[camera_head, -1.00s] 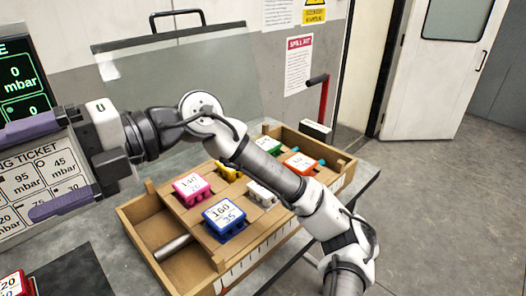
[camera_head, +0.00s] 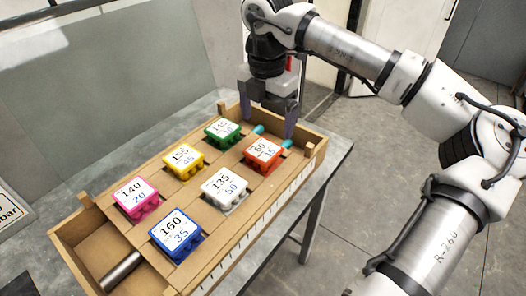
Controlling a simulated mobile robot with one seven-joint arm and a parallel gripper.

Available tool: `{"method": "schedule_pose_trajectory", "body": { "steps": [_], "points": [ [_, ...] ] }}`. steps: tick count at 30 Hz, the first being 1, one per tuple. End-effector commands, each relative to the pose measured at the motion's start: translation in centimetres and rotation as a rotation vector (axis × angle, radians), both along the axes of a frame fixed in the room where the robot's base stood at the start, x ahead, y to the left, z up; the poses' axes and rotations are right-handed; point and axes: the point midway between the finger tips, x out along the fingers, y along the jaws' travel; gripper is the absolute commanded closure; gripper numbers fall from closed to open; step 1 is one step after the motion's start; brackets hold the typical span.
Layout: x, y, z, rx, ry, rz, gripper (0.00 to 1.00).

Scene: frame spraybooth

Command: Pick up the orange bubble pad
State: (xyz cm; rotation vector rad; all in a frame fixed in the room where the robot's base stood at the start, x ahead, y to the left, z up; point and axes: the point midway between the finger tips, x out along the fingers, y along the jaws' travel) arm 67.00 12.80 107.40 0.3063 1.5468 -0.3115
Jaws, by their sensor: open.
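The orange bubble pad (camera_head: 263,152) is an orange-red block with a white number label on top. It sits at the far right of the wooden box (camera_head: 222,270), next to a teal peg. My gripper (camera_head: 268,126) points down over the far end of the box, just behind the orange pad. Its two purple fingers are apart, with nothing seen between them. The right finger comes down close to the pad's far right side; I cannot tell whether they touch.
The green pad (camera_head: 222,132) is close by on the left. Yellow (camera_head: 183,160), white (camera_head: 225,187), pink (camera_head: 135,197) and blue (camera_head: 177,235) pads sit nearer. A metal cylinder (camera_head: 120,270) lies in the near compartment. Open floor is to the right of the table.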

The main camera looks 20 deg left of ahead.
Motion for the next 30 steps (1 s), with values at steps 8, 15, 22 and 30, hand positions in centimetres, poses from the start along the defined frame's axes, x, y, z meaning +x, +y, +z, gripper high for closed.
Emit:
{"method": "schedule_pose_trajectory", "body": {
  "steps": [8,15,22,30],
  "points": [
    [-0.1,0.1,-3.5,0.003,0.002,0.004,0.11],
    [-0.3,0.6,-5.6,0.005,0.006,0.006,0.11],
    [-0.3,0.7,-8.5,0.004,0.002,0.005,0.11],
    [-0.2,0.7,-9.0,0.004,0.001,0.005,0.11]
  ]
}}
